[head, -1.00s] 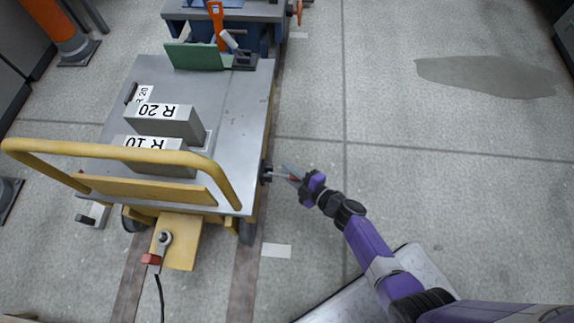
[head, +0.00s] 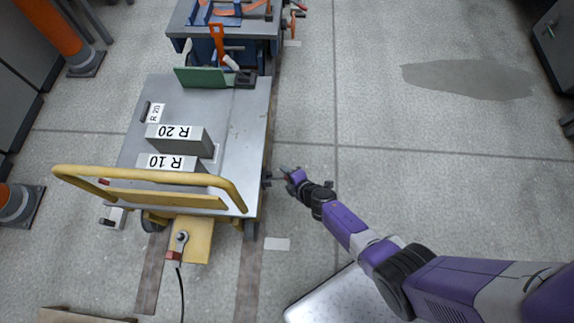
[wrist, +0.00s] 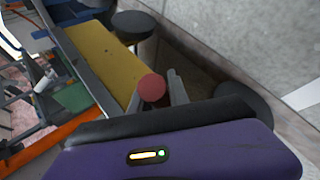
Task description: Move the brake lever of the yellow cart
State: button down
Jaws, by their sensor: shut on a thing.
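The yellow cart has a grey metal deck (head: 238,125) and a yellow push rail (head: 150,174) at its near end. My gripper (head: 286,171) is just off the cart's right side, beside a small dark bracket (head: 267,181) on its edge. In the wrist view, a round red knob (wrist: 152,88) sits between the two grey fingers of my gripper (wrist: 158,86). The gripper is shut on this knob, which appears to be the end of the brake lever. The lever's shaft is hidden behind the knob. The cart's yellow side (wrist: 103,58) and a dark wheel (wrist: 133,25) lie beyond.
Blocks marked R 20 (head: 180,138) and R 10 (head: 172,164) stand on the deck, with a green plate (head: 200,78) at the far end. A blue trolley (head: 222,45) stands beyond. A red-ended handle (head: 177,246) is on the near yellow plate. Floor to the right is open.

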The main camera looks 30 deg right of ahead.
jog(key=shift+w+r+g+h+p, duration=0.1)
jog(key=shift+r+g+h+p, duration=0.3)
jog(key=shift+p, duration=0.65)
jog(key=c, duration=1.3)
grip_release()
jog(key=shift+a, duration=0.1)
jog(key=shift+o, duration=0.2)
jog(key=shift+r, duration=0.1)
jog(key=p+v, duration=0.6)
jog(key=v, duration=0.1)
jog(key=shift+s+r, duration=0.2)
jog(key=shift+s, duration=0.1)
